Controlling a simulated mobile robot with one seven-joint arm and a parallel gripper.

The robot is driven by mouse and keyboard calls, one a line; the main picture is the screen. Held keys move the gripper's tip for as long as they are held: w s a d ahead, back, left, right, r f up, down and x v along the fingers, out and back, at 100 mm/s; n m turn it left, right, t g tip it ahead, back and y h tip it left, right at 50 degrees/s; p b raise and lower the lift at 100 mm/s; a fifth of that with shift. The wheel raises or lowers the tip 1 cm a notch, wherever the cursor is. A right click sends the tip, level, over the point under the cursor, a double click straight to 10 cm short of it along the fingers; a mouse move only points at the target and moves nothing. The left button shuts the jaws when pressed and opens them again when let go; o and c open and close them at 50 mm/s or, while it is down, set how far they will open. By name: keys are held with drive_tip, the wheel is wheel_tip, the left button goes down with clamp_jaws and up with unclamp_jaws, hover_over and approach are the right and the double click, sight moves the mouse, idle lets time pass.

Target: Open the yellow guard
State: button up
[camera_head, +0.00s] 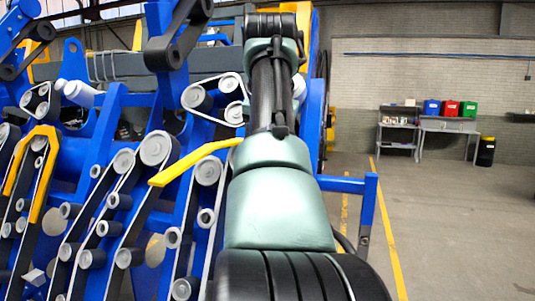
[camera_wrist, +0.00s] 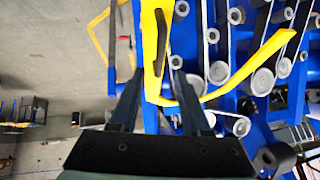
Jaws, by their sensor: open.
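The yellow guard (camera_head: 192,162) is a bent yellow strip over belts and rollers on the blue machine. Its right end is hidden behind my arm in the head view. In the wrist view the yellow guard (camera_wrist: 240,82) runs from the upper right down to a bend and then up between my fingers. A dark, bar-like handle (camera_wrist: 161,38) shows on that part. My gripper (camera_wrist: 158,74) is open, with one finger on each side of the yellow strip. I cannot tell whether either finger touches it. In the head view my gripper is hidden behind my arm.
Another yellow guard (camera_head: 37,150) is on the machine at the far left. A blue post (camera_head: 368,205) sticks out right of my arm. A workbench (camera_head: 448,125) with colored bins stands by the back wall. The floor (camera_head: 455,225) at right is clear.

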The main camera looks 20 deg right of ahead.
drive_tip(key=v, duration=0.5)
drive_tip(key=shift+b, duration=0.4)
drive_tip(key=shift+d, duration=0.1)
drive_tip(key=w+a+f+n+t+h+b, duration=0.2)
drive_tip(key=w+a+f+n+t+b, duration=0.15)
drive_tip(key=a+t+b, duration=0.45)
drive_tip(key=s+a+r+n+t+y+b, duration=0.1)
drive_tip(key=s+a+t, duration=0.4)
drive_tip(key=s, duration=0.8)
drive_tip(key=s+a+r+n+t+y+b, duration=0.1)
drive_tip(key=s+a+n+t+y, duration=0.2)
drive_tip(key=s, duration=1.1)
drive_tip(key=a+t, duration=0.3)
drive_tip(key=t, duration=0.1)
drive_tip(key=shift+y, duration=0.3)
